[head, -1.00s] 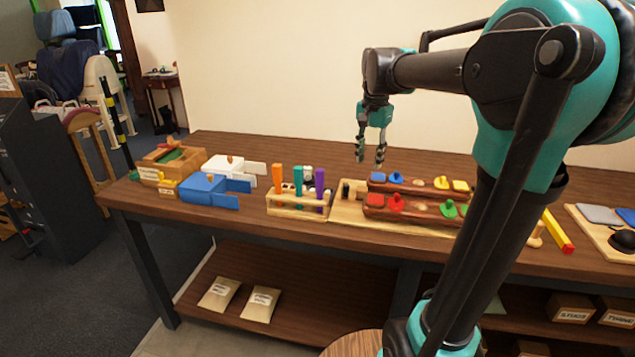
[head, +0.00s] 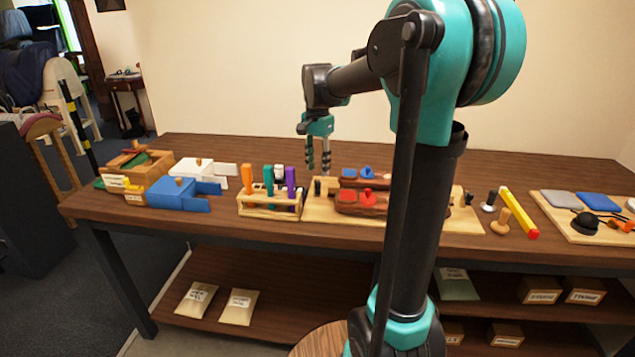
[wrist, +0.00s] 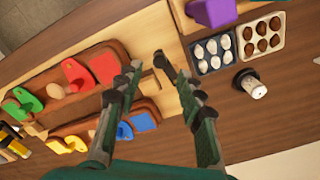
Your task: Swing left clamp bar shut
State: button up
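The pale wooden board (head: 322,211) lies on the bench, with two red-brown blocks on it. The front block (head: 360,208) carries red pieces and the rear block (head: 348,183) blue ones. A short dark bar (head: 318,187), apparently the left clamp bar, stands at the board's left end. It also shows in the wrist view (wrist: 163,72), clear of the red and blue pads. My gripper (head: 318,166) points down above this end. In the wrist view my gripper (wrist: 159,70) is open and empty, its fingertips to either side of the bar in the picture. Contact cannot be told.
A rack (head: 268,209) with orange, teal and purple handles stands just left of the board. My arm hides the board's middle right in the head view.

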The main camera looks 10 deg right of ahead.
aim_at(317, 183)
notch_tip(317, 183, down, 6)
dwell(0.4)
grip_shut()
